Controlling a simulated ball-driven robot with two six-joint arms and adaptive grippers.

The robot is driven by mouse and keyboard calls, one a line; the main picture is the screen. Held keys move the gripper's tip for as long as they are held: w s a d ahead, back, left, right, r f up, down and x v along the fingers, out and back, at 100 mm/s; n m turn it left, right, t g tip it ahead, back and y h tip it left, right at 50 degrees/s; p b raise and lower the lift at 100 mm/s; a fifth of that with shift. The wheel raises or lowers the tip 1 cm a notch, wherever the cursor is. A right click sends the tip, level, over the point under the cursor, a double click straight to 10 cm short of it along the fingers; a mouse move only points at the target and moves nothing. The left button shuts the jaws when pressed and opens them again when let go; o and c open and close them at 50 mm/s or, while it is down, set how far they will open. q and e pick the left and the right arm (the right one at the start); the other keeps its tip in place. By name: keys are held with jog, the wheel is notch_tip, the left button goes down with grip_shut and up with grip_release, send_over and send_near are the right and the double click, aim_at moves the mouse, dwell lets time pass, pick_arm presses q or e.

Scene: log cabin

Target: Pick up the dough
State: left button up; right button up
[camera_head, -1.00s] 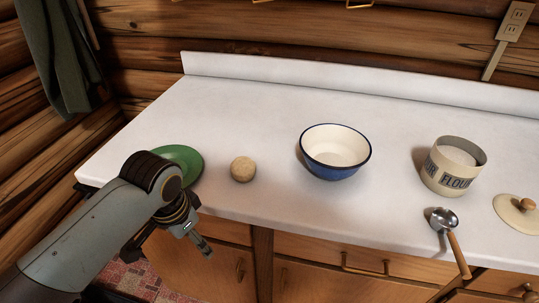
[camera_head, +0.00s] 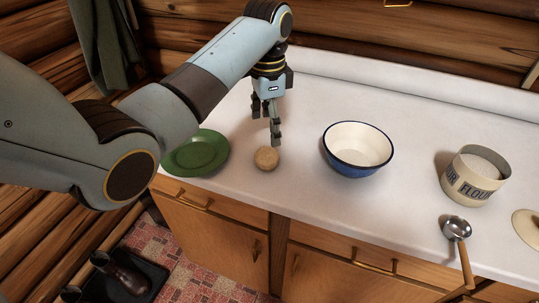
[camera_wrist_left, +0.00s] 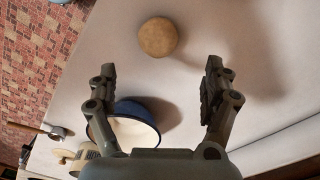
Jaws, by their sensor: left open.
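The dough (camera_head: 266,158) is a small tan ball on the white counter, between the green plate and the blue bowl. In the left wrist view the dough (camera_wrist_left: 158,37) lies beyond the fingertips, roughly between their lines. My left gripper (camera_head: 271,130) is above the counter, just behind the dough in the head view, pointing down. In the left wrist view its two fingers (camera_wrist_left: 161,77) are spread wide with nothing between them. The dough is not touched. My right gripper is in neither view.
A green plate (camera_head: 197,157) lies left of the dough. A blue bowl with white inside (camera_head: 357,147) stands to the right. A flour canister (camera_head: 476,178), its lid (camera_head: 528,222) and a metal scoop (camera_head: 457,232) are farther right. The counter's front edge is close to the dough.

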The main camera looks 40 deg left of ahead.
aim_at(265, 151)
pick_arm(q)
notch_tip(265, 151, down, 4)
jog(key=shift+s, duration=0.15)
jog(key=f, duration=0.3)
jog(key=f+p, duration=0.1)
jog(key=f, duration=0.1)
jog(key=shift+s+a, duration=0.15)
jog(key=shift+s, duration=0.15)
jog(key=shift+f, duration=0.3)
jog(key=c, duration=1.3)
